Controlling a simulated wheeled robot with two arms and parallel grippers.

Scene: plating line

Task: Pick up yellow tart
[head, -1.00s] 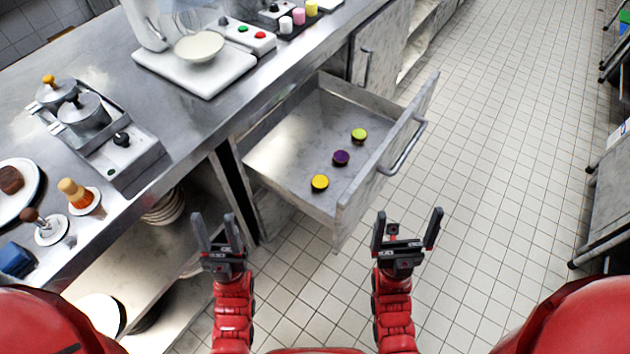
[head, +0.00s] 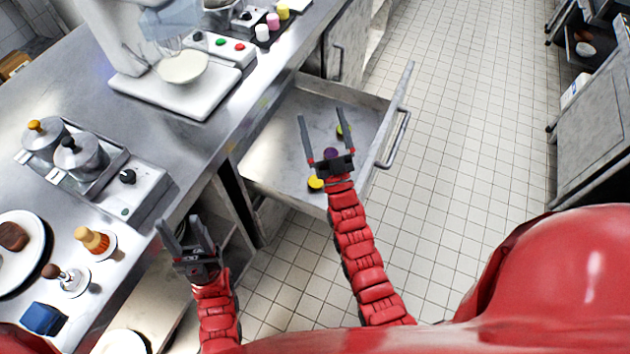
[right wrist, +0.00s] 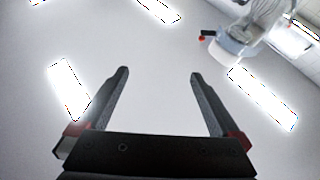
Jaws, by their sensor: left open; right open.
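The yellow tart (head: 315,184) lies in the open drawer (head: 268,150), near its front left part. Beside it is a purple tart (head: 330,153), partly hidden by my right gripper. A yellow-green tart (head: 343,130) lies further back, partly covered by a finger. My right gripper (head: 322,125) is open and empty over the drawer, its fingers pointing away, past the yellow tart. The right wrist view shows its two fingers (right wrist: 158,80) apart with nothing between them. My left gripper (head: 178,228) is open and empty beside the counter's front edge.
The drawer's front panel with its handle (head: 394,140) juts out over the tiled floor. The floor on the right is clear.

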